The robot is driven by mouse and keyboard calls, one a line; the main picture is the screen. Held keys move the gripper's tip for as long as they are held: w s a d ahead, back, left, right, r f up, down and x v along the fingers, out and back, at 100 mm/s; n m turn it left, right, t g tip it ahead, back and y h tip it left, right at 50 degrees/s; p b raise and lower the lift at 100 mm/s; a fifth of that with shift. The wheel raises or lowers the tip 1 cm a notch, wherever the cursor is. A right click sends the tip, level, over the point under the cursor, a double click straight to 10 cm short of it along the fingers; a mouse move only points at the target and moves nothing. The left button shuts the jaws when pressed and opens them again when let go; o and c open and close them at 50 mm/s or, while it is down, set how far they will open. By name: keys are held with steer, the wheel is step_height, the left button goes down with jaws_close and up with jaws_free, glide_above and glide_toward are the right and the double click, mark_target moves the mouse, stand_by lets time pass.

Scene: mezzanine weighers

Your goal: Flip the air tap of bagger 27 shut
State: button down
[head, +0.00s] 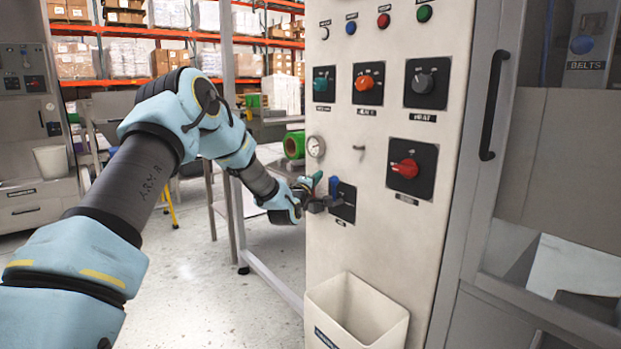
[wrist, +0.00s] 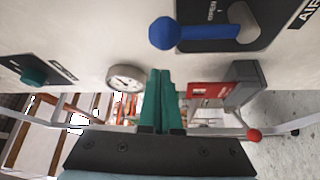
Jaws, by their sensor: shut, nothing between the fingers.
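The air tap is a blue lever (head: 333,186) on a black plate (head: 347,212), low on the cream panel. In the head view the lever stands upright. My gripper (head: 316,184) is just left of the lever, partly overlapping the plate's edge. In the wrist view the green fingers of my gripper (wrist: 160,78) are pressed together and empty, below the ball end and apart from it. The bagger's number is not readable.
A gauge (head: 316,147) sits above the tap. A red knob (head: 405,169) is to its right, with several more knobs and buttons above. A cream bin (head: 357,312) hangs below. A black door handle (head: 494,105) is at the right. Floor at the left is open.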

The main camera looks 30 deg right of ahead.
steer(key=shift+s+d+f, duration=0.1)
steer(key=shift+s+d, duration=0.1)
steer(key=shift+s, duration=0.4)
steer(key=shift+s+d+f, duration=0.1)
steer(key=shift+s+d, duration=0.1)
steer(key=shift+s, duration=0.35)
steer(key=shift+s+f, duration=0.15)
